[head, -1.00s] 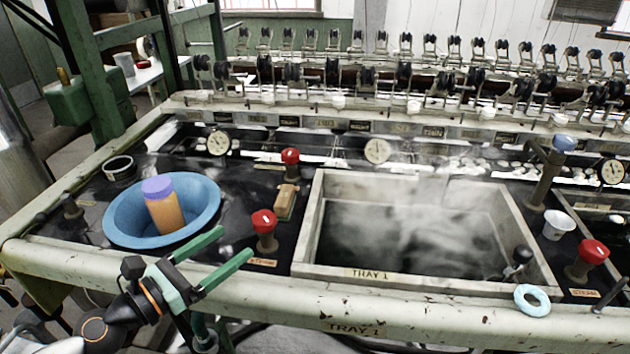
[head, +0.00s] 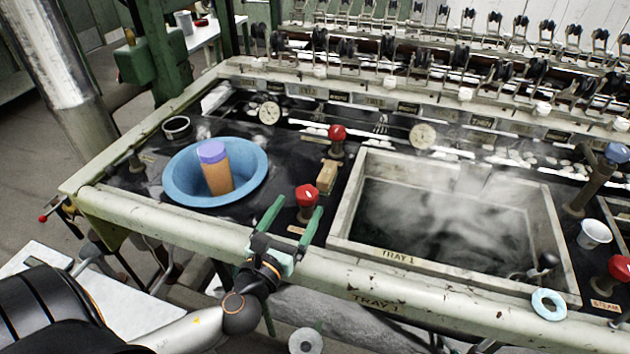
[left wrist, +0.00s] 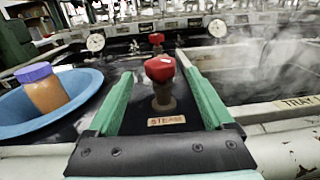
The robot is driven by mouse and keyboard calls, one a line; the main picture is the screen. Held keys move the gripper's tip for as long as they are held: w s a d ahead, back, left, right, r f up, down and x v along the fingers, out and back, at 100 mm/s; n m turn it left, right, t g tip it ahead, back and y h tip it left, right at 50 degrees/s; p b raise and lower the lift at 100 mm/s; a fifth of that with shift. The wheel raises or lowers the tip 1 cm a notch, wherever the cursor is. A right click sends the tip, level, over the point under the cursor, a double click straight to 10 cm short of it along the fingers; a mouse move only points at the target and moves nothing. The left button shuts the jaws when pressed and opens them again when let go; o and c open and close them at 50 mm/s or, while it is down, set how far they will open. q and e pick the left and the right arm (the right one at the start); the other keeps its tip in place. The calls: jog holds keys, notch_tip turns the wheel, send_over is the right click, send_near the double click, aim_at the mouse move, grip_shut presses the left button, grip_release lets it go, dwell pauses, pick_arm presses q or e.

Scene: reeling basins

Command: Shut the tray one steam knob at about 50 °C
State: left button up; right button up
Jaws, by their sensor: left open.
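The red steam knob (head: 307,193) stands on the dark bench just left of the tray one basin (head: 345,215). In the left wrist view the same knob (left wrist: 160,68) sits between the green fingers, a little beyond their tips or level with them, above a STEAM label (left wrist: 166,121). My left gripper (head: 293,216) is open and empty, its fingers spread on both sides of the knob. No contact with the knob is visible. A round dial gauge (head: 422,136) stands behind the basin; its reading is too small to tell. My right gripper is not in view.
A blue bowl (head: 255,180) holding an orange jar with a purple lid (head: 213,165) is left of the knob. A blue ring (head: 548,304) lies on the front rail. Steam rises from the basin.

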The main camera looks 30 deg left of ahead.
aim_at(311, 187)
pick_arm(q)
jog(key=w, duration=0.4)
jog(key=w+a, duration=0.1)
jog(key=w, duration=0.2)
jog(key=shift+a, duration=0.1)
jog(key=shift+w+a, duration=0.1)
jog(key=shift+w, duration=0.55)
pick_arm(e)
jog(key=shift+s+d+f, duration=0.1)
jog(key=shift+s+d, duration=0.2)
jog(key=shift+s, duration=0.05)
pick_arm(q)
grip_shut()
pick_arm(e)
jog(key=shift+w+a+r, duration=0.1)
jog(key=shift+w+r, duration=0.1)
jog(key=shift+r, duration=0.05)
